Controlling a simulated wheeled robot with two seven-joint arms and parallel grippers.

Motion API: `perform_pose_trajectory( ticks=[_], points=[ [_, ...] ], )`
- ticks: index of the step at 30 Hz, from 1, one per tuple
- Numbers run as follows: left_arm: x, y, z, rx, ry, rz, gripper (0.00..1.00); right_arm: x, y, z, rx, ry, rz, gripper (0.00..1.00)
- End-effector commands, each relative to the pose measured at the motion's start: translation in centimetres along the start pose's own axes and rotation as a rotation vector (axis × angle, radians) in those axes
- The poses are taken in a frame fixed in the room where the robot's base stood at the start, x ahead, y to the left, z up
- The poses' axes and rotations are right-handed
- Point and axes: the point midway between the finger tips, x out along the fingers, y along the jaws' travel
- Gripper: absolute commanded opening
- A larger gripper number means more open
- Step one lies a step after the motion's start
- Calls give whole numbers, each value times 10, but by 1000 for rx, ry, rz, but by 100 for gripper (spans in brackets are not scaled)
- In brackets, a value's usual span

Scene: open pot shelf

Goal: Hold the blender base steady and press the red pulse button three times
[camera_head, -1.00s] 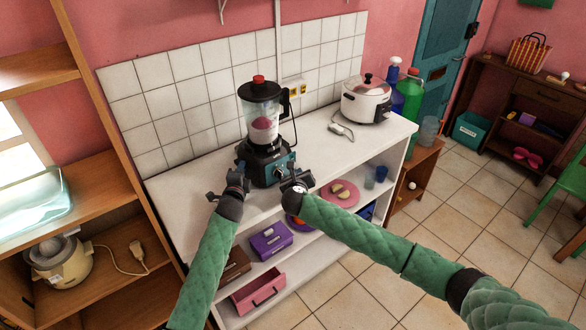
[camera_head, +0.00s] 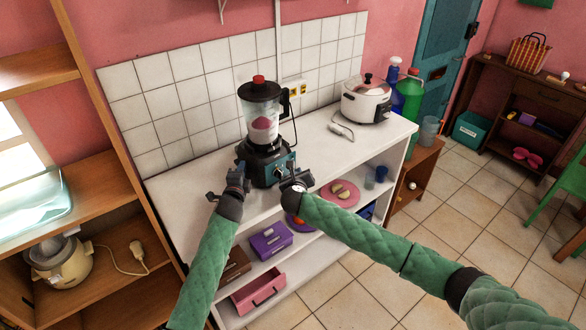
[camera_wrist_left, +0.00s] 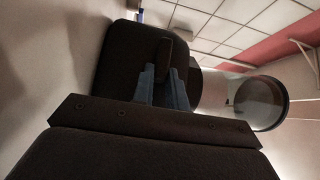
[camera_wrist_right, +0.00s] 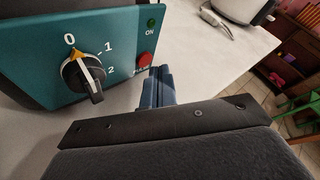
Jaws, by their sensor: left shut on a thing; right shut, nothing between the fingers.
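The blender stands upright on the white counter, its dark base (camera_head: 264,163) below a clear jar (camera_head: 262,118) with a red-topped lid. My left gripper (camera_head: 240,176) is at the left side of the base; in the left wrist view its fingers (camera_wrist_left: 163,85) are shut on a part of the dark base. My right gripper (camera_head: 291,176) is shut and empty in front of the base's right side. In the right wrist view its fingertips (camera_wrist_right: 158,75) are beside the red pulse button (camera_wrist_right: 145,60), close to it; I cannot tell whether they touch.
A white rice cooker (camera_head: 366,99) stands right of the blender, its plug lying on the counter (camera_head: 325,150). Green and blue bottles (camera_head: 410,94) stand beyond the right end.

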Motion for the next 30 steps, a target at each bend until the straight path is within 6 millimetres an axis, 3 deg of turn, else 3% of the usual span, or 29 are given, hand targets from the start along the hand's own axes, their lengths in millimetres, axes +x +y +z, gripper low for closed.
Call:
perform_pose_trajectory(
  ticks=[30],
  points=[
    [0, 2, 0, 0, -1, 3, 0, 6, 6, 5, 0, 0, 1, 0]
  ],
)
